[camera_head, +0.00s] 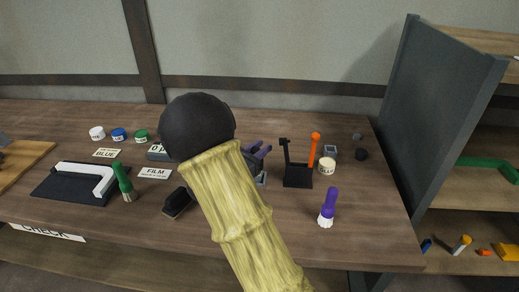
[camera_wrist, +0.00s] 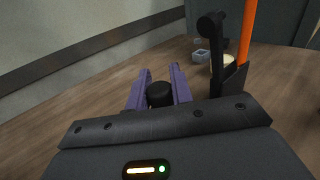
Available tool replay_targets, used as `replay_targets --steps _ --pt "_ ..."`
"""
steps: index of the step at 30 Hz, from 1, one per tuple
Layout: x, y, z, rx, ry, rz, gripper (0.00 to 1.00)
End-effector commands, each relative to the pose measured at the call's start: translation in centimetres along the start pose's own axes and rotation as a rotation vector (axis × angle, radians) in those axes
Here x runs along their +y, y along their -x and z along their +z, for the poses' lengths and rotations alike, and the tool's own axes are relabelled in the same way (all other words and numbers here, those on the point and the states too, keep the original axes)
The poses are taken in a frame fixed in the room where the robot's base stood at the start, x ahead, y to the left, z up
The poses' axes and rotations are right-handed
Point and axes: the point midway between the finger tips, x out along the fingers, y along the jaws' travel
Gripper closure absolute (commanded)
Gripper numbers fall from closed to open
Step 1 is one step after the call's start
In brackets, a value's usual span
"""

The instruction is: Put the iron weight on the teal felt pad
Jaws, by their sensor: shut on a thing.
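My gripper shows in the wrist view (camera_wrist: 158,73) with two purple fingers on either side of a dark round piece, which I take to be the iron weight (camera_wrist: 159,94). The fingers are shut on it. In the head view my gripper (camera_head: 260,153) is partly hidden behind my arm, over the middle of the table, left of a black stand. The weight cannot be made out there. I cannot pick out a teal felt pad in either view; my arm covers part of the table.
The black stand (camera_head: 298,176) with an orange-handled tool (camera_head: 314,150) is close right of my gripper. Beyond are a cream jar (camera_head: 327,166), a grey open box (camera_head: 330,150) and a dark round piece (camera_head: 361,155). The right tabletop is mostly clear.

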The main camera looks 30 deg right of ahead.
Motion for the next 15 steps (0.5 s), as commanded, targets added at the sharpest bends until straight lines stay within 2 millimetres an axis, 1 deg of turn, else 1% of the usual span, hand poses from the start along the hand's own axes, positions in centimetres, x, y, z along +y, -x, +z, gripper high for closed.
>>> replay_targets --steps 4,5,6,8,15 --pt "0.03 0.01 -0.27 -0.001 0.000 0.000 1.00" --pt "0.02 0.03 -0.33 0.000 0.000 0.001 0.76" --pt "0.02 0.02 -0.26 0.000 0.000 0.001 0.68" --pt "0.02 0.02 -0.26 0.000 0.000 0.001 0.56" --pt "0.02 0.02 -0.25 0.000 0.001 0.001 0.56"
